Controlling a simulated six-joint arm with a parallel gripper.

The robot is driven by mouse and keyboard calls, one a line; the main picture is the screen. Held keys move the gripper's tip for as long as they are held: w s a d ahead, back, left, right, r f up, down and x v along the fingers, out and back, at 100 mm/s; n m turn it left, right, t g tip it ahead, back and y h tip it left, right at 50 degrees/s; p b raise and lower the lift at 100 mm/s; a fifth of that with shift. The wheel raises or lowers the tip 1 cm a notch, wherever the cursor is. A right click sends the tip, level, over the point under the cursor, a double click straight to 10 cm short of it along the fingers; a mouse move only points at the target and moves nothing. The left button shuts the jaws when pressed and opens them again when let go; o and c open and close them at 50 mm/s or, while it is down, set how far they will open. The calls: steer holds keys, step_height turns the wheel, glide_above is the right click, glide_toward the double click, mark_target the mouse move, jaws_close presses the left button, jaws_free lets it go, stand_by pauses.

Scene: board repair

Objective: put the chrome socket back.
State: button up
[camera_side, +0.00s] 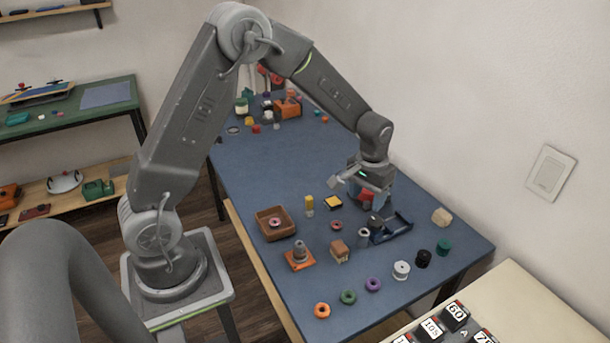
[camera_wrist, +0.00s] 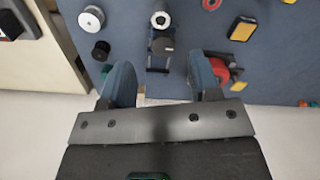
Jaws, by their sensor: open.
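A small silver cylinder with a hollow top (camera_side: 363,236), which looks like the chrome socket, stands upright on the blue table. My gripper (camera_side: 363,190) is above the table, behind the socket and holder in the side view. Its two fingers (camera_wrist: 163,82) are apart, with nothing gripped between them.
A red part (camera_wrist: 220,70) lies near one finger. A pale block (camera_side: 441,216), white spool (camera_side: 401,270), black spool (camera_side: 423,258) and green cylinder (camera_side: 444,246) stand to the right. A brown tray (camera_side: 262,226) and orange-based part (camera_side: 299,262) are left.

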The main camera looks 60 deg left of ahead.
steer(key=s+d+r+m+t, duration=0.1)
steer(key=s+r, duration=0.2)
steer(key=r, duration=0.2)
steer(key=s+d+r+t, duration=0.1)
steer(key=s+r, duration=0.2)
steer(key=r, duration=0.3)
steer(key=s+d+r+m+t, duration=0.1)
steer(key=s+r, duration=0.3)
steer(key=s, duration=0.5)
steer(key=s+d+r+m+t, duration=0.1)
steer(key=s+r, duration=0.3)
steer(key=s, duration=0.5)
steer(key=shift+t, duration=0.7)
steer(key=shift+d, duration=0.1)
